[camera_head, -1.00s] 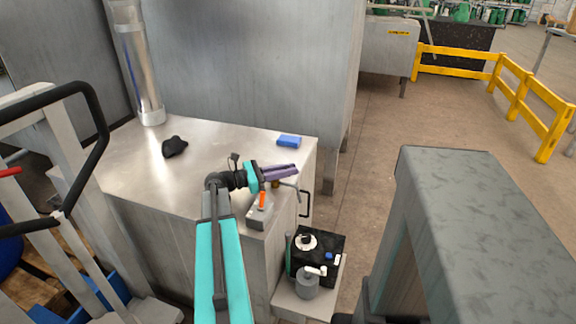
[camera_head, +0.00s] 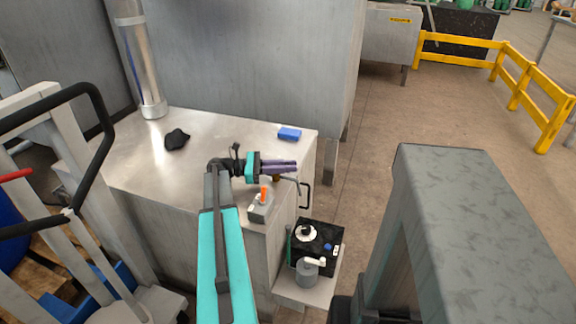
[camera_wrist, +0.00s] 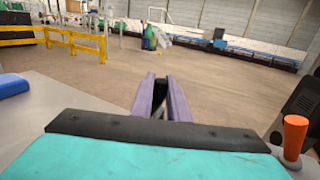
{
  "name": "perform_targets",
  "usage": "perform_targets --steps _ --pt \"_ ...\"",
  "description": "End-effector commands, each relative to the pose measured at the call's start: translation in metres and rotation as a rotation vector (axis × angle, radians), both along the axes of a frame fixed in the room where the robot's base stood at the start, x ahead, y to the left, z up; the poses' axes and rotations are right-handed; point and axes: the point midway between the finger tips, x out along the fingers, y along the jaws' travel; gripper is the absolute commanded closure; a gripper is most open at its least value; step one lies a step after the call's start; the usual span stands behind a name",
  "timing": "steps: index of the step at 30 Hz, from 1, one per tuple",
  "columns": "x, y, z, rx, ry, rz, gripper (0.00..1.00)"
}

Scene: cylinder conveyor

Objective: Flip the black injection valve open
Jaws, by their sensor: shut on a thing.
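My gripper (camera_head: 296,165) has purple fingers and reaches over the right edge of the metal cabinet top. In the wrist view, its fingers (camera_wrist: 161,92) are nearly closed on a narrow black piece (camera_wrist: 160,88), which appears to be the black injection valve. In the head view the fingers hide this piece. A thin grey bar and a small brass-coloured fitting (camera_head: 276,178) show just below the fingers. How far the valve is turned cannot be told.
A grey box with an orange handle (camera_head: 263,193) stands close below the gripper; the handle also shows in the wrist view (camera_wrist: 294,134). A blue block (camera_head: 289,134) and black lump (camera_head: 176,139) lie on the cabinet. A black unit (camera_head: 322,238) stands lower right.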

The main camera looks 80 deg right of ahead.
Motion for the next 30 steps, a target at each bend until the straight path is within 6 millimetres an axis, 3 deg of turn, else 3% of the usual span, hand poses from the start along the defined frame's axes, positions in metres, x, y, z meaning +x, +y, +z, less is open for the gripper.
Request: perform_targets --steps 2,3,6,20,30 --pt "0.0 0.001 -0.001 0.001 0.0 -0.002 1.0" --pt "0.0 0.001 -0.001 0.001 -0.001 -0.002 0.79" --pt "0.0 0.001 -0.001 0.0 0.0 -0.002 0.67" --pt "0.006 0.001 0.0 0.0 0.0 0.0 0.67" --pt "0.048 0.008 -0.001 0.0 0.0 0.002 0.67"
